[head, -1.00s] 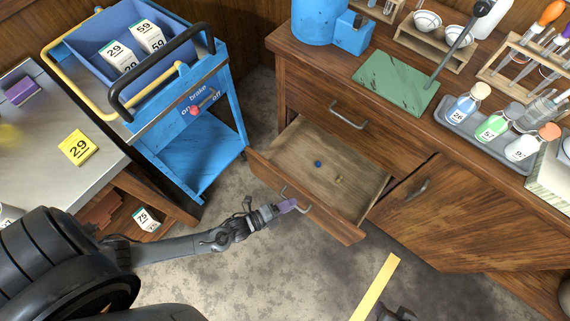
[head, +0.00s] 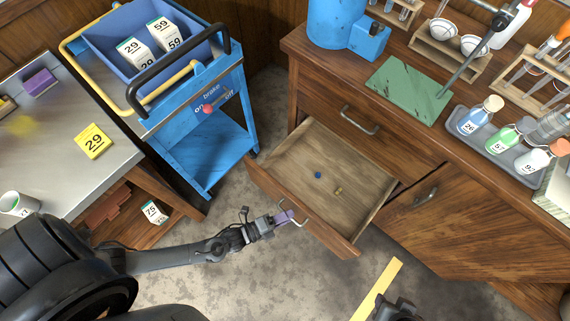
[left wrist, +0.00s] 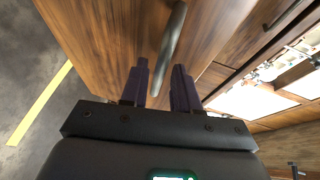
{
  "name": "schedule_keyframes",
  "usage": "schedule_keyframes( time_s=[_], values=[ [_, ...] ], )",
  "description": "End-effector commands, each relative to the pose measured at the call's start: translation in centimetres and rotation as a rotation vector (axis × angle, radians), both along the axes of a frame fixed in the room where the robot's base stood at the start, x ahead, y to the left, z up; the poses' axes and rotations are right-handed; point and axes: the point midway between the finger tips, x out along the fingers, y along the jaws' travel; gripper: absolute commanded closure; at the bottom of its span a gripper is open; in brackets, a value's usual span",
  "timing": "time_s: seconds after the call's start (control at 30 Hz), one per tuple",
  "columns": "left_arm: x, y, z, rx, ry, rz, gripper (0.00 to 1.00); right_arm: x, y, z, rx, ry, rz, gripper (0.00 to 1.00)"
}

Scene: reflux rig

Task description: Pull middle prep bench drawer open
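The middle prep bench drawer (head: 345,208) stands well out from the wooden bench, below a closed top drawer (head: 345,106). A small blue thing and a small yellowish thing lie inside it. My left gripper (head: 285,217) is at the drawer's metal handle (head: 296,222). In the left wrist view, the handle bar (left wrist: 172,40) runs between the two purple fingers (left wrist: 160,85). The fingers are apart, with a gap beside the bar, so they look open around it. A dark part of my right gripper (head: 400,308) shows at the bottom edge; its fingers are not clear.
A closed cupboard door (head: 450,220) is right of the drawer. A blue cart (head: 205,150) stands to the left, beside a metal-topped table (head: 60,150). Bottles in a tray (head: 480,145) stand on the bench. A yellow floor strip (head: 375,290) crosses the open floor in front.

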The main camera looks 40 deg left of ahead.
Motion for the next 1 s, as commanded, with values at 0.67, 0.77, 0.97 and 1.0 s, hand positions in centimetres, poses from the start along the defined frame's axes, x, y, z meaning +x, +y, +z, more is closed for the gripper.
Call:
schedule_keyframes(
  time_s=[0.67,0.77,0.97,1.0],
  values=[
    [-3.3,1.8,0.8,0.002,0.004,0.000,0.63,0.0,0.2,1.3,0.008,0.000,-0.006,0.57],
    [-4.8,2.6,1.1,0.002,0.004,0.000,0.63,0.0,0.2,1.8,0.009,0.000,-0.005,0.57],
    [-7.5,4.1,1.7,0.001,0.003,0.000,0.63,0.0,0.2,2.5,0.008,0.000,-0.006,0.57],
    [-7.9,4.3,1.7,0.001,0.003,0.001,0.63,0.0,0.2,2.5,0.008,0.000,-0.006,0.57]
  ],
)
